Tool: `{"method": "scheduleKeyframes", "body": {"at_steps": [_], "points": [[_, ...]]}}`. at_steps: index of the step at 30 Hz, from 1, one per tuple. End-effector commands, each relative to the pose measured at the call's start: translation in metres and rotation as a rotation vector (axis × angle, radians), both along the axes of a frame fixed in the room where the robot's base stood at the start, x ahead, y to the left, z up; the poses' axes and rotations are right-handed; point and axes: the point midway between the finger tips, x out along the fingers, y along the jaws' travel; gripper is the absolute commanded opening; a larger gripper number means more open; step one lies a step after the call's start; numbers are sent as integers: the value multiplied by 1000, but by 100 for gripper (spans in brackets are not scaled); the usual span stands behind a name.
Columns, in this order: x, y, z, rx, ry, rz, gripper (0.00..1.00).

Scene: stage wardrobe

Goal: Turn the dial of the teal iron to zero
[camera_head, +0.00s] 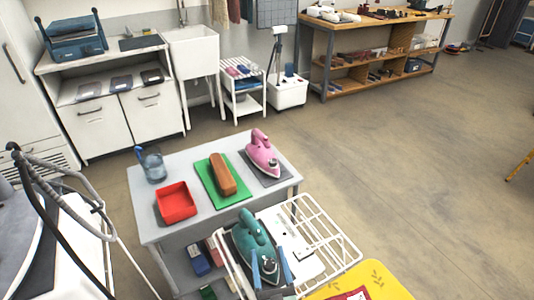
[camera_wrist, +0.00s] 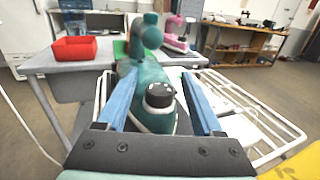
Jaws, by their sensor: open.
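The teal iron (camera_head: 250,236) stands on a white wire rack (camera_head: 338,247) at the front of the grey table. In the wrist view the iron (camera_wrist: 150,76) lies between and beyond my fingers. Its dial (camera_wrist: 159,95), a dark round knob with a pale ringed base, faces me. Marks on the dial are too small to read. My gripper (camera_head: 270,264) is open, with blue fingers. In the wrist view my gripper (camera_wrist: 161,74) has one finger on each side of the dial, with gaps showing between fingers and dial.
On the grey table (camera_head: 150,186) are a red bin (camera_head: 176,202), a brown block on a green mat (camera_head: 213,196), a pink iron (camera_head: 262,152) and a clear jug (camera_head: 152,165). A yellow board (camera_head: 385,283) lies at the front right. The floor (camera_head: 420,170) to the right is clear.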

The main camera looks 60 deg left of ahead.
Motion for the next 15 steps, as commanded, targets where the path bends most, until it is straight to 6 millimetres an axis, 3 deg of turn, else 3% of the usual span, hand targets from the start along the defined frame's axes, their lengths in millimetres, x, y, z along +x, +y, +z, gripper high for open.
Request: {"method": "scheduleKeyframes", "body": {"at_steps": [6, 15], "points": [[7, 17, 0, 0, -1, 1, 68], [8, 19, 0, -1, -1, 1, 68]]}}
